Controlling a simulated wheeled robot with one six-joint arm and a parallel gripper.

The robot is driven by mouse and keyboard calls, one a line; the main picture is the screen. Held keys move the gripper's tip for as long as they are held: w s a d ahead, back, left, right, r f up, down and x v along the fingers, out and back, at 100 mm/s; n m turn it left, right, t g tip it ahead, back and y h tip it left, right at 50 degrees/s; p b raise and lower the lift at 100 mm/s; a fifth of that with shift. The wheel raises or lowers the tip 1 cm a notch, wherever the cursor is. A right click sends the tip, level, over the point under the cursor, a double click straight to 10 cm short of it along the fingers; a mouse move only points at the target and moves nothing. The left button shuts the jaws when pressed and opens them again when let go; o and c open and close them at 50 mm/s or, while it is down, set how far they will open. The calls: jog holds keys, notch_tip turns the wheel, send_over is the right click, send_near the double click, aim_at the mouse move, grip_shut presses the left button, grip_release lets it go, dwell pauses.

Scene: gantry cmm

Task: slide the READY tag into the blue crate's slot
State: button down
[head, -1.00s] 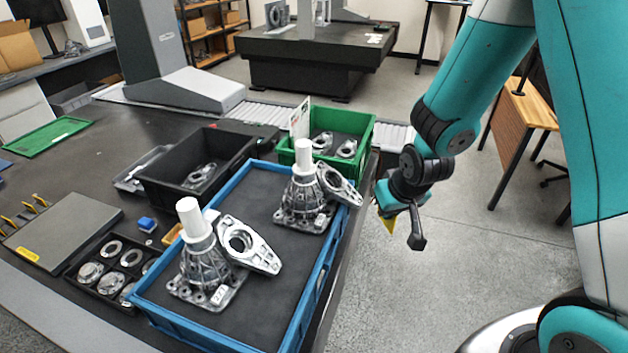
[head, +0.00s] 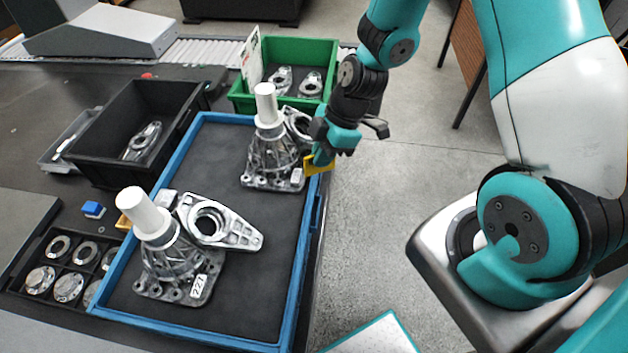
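The blue crate (head: 310,232) is a shallow blue-rimmed tray on the dark table, with two metal castings in it. My gripper (head: 323,154) is at the crate's right rim, towards the back, beside the rear casting (head: 272,155). It appears shut on a small yellow tag (head: 317,166), taken as the READY tag; no lettering is legible. The tag is at or just above the rim, and I cannot tell whether it touches. The crate's slot is not distinguishable.
The front casting (head: 180,262) and rear casting carry tall white cylinders. A green crate (head: 325,52) with an upright white card (head: 251,60) stands behind. A black bin (head: 95,160) and a parts tray (head: 45,250) lie left. Open floor (head: 400,200) is to the right.

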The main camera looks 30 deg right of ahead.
aim_at(315, 214)
jog(key=s+a+f+n+g+h+b, duration=0.2)
jog(key=s+a+f+n+g+b, duration=0.1)
jog(key=n, duration=0.9)
jog(key=shift+s+a+f+g, duration=0.3)
jog(key=shift+f+g, duration=0.2)
jog(key=shift+f, duration=0.05)
jog(key=shift+f, duration=0.1)
jog(key=shift+w+d+f+b, duration=0.1)
jog(key=shift+w+f+b, duration=0.05)
jog(key=shift+f+b, duration=0.7)
jog(key=shift+f+b, duration=0.3)
jog(key=shift+f, duration=0.15)
jog(key=shift+f, duration=0.3)
jog(key=shift+f+b, duration=0.15)
jog(key=shift+b, duration=0.25)
dwell(0.4)
